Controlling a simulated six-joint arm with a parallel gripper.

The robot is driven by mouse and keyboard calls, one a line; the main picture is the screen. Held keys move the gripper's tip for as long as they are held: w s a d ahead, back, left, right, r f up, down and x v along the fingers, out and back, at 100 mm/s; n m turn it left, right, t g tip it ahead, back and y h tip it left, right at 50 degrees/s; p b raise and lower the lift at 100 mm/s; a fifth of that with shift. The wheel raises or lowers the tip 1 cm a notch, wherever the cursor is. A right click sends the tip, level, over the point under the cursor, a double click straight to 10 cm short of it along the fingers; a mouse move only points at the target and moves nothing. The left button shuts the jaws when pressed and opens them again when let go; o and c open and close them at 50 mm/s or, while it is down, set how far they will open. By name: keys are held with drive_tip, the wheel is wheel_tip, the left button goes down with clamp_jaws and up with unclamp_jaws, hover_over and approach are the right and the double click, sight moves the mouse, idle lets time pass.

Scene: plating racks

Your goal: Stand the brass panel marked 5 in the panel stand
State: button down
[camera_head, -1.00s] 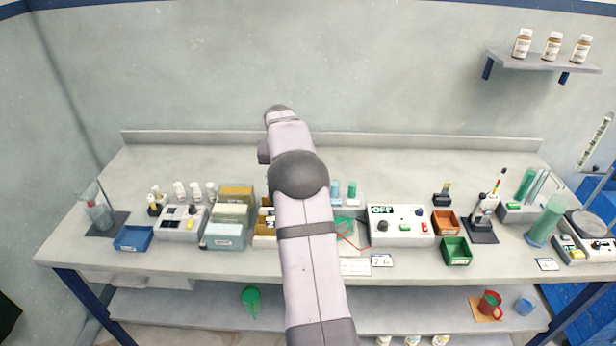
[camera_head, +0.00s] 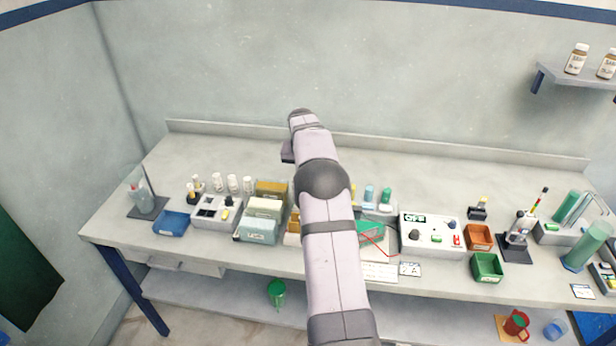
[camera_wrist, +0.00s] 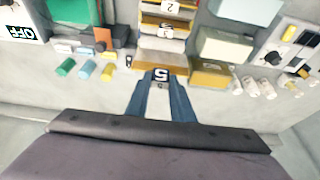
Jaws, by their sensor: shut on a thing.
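In the wrist view my gripper (camera_wrist: 161,82) has its blue fingers close together around the panel marked 5 (camera_wrist: 161,75). Its black label with a white 5 shows between the fingertips; most of the panel is hidden or seen edge-on. Just beyond the fingertips is a rack (camera_wrist: 160,45) with several slotted pieces, one labelled 2. I cannot tell whether this rack is the panel stand, or whether the held panel touches it. In the head view my arm covers the gripper and most of the rack.
In the head view, boxes of files (camera_head: 262,229) stand left of my arm. A control box marked OFF (camera_head: 430,235), an orange bin (camera_head: 479,237) and a green bin (camera_head: 487,267) stand to the right. The back strip of the bench (camera_head: 400,160) is clear.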

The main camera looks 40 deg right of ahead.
drive_tip(key=shift+f+b, duration=2.35)
drive_tip(key=shift+f, duration=1.9)
drive_tip(key=c, duration=1.5)
unclamp_jaws()
drive_tip(key=shift+o, duration=0.2)
drive_tip(key=b+v, duration=0.3)
drive_tip(key=v, duration=0.4)
drive_tip(key=shift+a+r, duration=0.1)
drive_tip(key=shift+a, duration=0.1)
